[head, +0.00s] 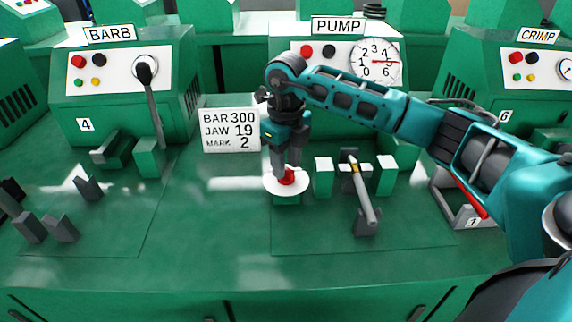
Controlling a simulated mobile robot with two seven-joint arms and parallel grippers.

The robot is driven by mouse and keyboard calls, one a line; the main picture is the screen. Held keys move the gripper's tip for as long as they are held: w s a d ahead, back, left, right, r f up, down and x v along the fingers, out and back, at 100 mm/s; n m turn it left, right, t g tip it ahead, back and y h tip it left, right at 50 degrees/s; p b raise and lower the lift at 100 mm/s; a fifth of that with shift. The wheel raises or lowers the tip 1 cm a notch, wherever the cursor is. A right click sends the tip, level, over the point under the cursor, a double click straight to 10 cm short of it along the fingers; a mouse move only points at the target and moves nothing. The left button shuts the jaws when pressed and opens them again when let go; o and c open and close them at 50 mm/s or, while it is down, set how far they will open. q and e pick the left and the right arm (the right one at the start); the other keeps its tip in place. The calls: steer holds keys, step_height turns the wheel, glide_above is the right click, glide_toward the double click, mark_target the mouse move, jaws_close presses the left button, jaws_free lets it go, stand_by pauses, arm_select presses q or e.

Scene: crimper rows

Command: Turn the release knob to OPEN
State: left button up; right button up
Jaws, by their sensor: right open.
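The release knob (287,177) is a small red knob on a round white dial (272,187), on the green bench below the PUMP console. My right gripper (287,170) points down right over the knob, its fingers open around or just above it. The fingers hide part of the knob, so its marks and the side it points to cannot be read. I cannot tell whether the fingers touch it. My left gripper is not in view.
Right of the dial, white-topped green blocks (324,178) flank a grey lever (366,205). A placard (231,130) reads BAR 300, JAW 19, MARK 2. The PUMP gauge (375,62) has a red needle. BARB (118,80) and CRIMP (520,75) consoles stand either side. The front bench is clear.

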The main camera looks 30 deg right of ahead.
steer(key=shift+f, duration=0.55)
jaws_close()
